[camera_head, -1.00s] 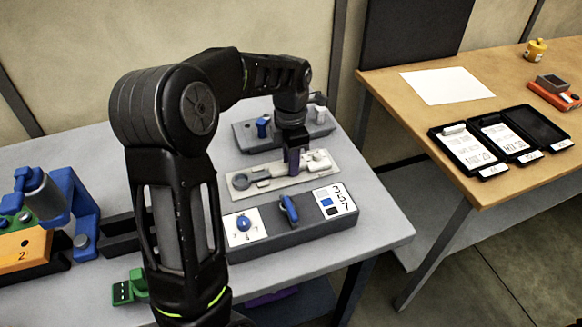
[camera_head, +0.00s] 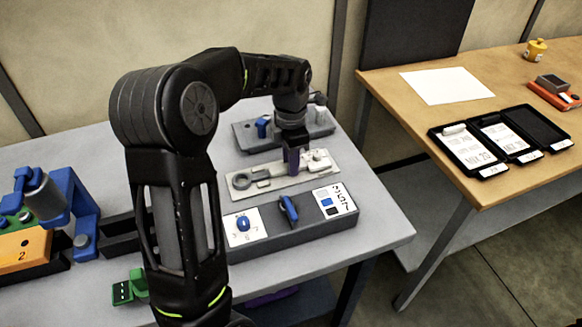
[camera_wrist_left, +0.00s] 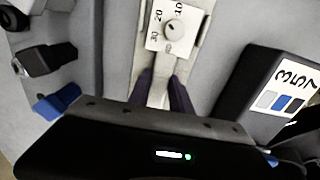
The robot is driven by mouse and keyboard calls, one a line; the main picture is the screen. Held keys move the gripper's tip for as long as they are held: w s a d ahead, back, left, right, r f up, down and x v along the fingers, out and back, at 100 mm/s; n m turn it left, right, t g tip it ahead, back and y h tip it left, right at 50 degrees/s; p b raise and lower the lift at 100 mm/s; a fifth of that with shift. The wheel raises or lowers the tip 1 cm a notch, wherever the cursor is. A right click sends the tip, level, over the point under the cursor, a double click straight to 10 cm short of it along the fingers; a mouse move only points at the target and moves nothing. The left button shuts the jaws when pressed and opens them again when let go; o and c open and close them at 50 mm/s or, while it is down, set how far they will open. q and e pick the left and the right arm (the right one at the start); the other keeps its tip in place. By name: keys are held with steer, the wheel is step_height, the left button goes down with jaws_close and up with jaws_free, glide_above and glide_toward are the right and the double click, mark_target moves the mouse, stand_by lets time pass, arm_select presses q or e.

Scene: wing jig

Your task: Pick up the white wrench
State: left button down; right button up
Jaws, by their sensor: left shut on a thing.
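A pale tray (camera_head: 284,184) lies in the middle of the grey table, with light tool-like shapes on it. My left gripper (camera_head: 292,166) points down over it. In the left wrist view, its two dark fingers (camera_wrist_left: 161,92) are shut on a pale bar, which I take to be the white wrench (camera_wrist_left: 158,94). Much of the wrench is hidden by the gripper, and I cannot tell whether it is clear of the tray. A white dial plate (camera_wrist_left: 174,27) with a round knob is beyond the fingers. My right gripper is not in view.
A grey box with blue knobs (camera_head: 268,237) stands in front of the tray, and a grey fixture (camera_head: 243,138) behind. A blue clamp (camera_head: 72,195) stands at left. A wooden table (camera_head: 420,122) with black trays (camera_head: 480,168) is at right.

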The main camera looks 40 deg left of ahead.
arm_select(q)
steer(key=shift+r, duration=0.1)
stand_by(0.4)
step_height(320, 180, up, 10)
stand_by(0.5)
stand_by(0.5)
